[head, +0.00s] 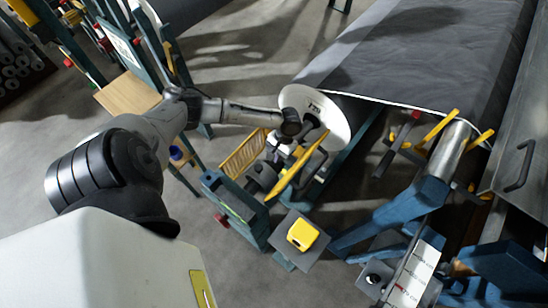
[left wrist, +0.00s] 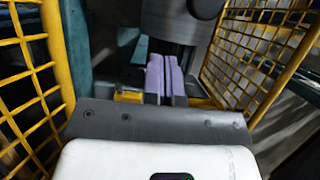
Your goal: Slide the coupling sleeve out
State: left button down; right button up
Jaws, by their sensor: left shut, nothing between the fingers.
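My left gripper (head: 312,138) reaches in from the left in the head view, between yellow mesh guards. In the left wrist view its two purple-padded fingers (left wrist: 164,78) are together, shut and empty. A dark grey cylinder (left wrist: 178,22), which looks like the coupling sleeve, lies just beyond the fingertips; I cannot tell whether they touch it. In the head view the sleeve cannot be made out clearly among the dark drive parts (head: 265,176) by the guards. My right gripper is not in view.
Yellow mesh guards stand left (left wrist: 30,85) and right (left wrist: 262,50) of the fingers, leaving a narrow gap. A white roll end (head: 335,118) is behind the gripper. A yellow box (head: 302,234) sits on a post in front.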

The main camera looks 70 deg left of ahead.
pick_arm(q)
jog(key=a+r+b, duration=0.2)
jog(key=a+b, duration=0.3)
jog(key=a, duration=0.3)
jog(key=b+x, duration=0.2)
jog(key=x, duration=0.5)
jog(key=shift+s, duration=0.1)
jog(key=shift+x, duration=0.9)
